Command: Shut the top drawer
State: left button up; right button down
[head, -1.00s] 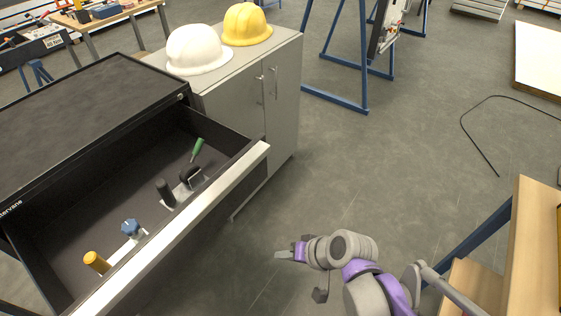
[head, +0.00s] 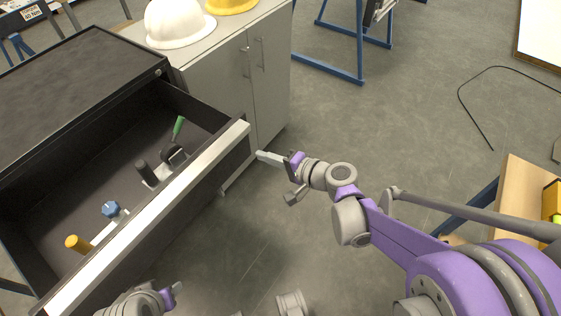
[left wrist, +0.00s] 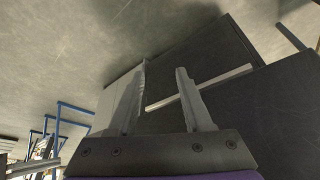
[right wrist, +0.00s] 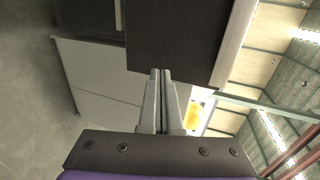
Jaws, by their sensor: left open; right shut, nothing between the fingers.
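The top drawer (head: 100,178) of the black cabinet (head: 75,75) stands pulled far out, its pale front edge (head: 170,192) facing me. Several tools lie in it. My right gripper (head: 262,156) is shut and empty, just right of the far right end of the drawer front, with a small gap seeming to remain. In the right wrist view the shut fingers (right wrist: 161,75) point at the dark drawer front (right wrist: 172,35). My left gripper (head: 175,292) is low in front of the drawer. Its fingers (left wrist: 165,85) are apart and empty in the left wrist view.
A grey cupboard (head: 235,85) with white (head: 180,22) and yellow (head: 230,4) helmets stands beyond the drawer. A wooden bench (head: 520,195) is at the right. The floor in front of the drawer is clear. A black cable lies farther right.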

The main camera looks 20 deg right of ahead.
aim_at(241, 146)
jog(key=x, duration=0.2)
jog(key=r+x, duration=0.1)
jog(key=x, duration=0.2)
jog(key=shift+w+a, duration=0.15)
jog(key=shift+w, duration=0.1)
jog(key=w+a, duration=0.6)
jog(key=w, duration=0.2)
jog(key=w+a, duration=0.6)
jog(key=w, duration=0.3)
jog(key=w+a+p, duration=0.1)
jog(key=w+a, duration=0.5)
jog(key=w, duration=0.3)
jog(key=shift+w, duration=0.35)
jog(key=shift+r, duration=0.15)
jog(key=shift+r, duration=0.1)
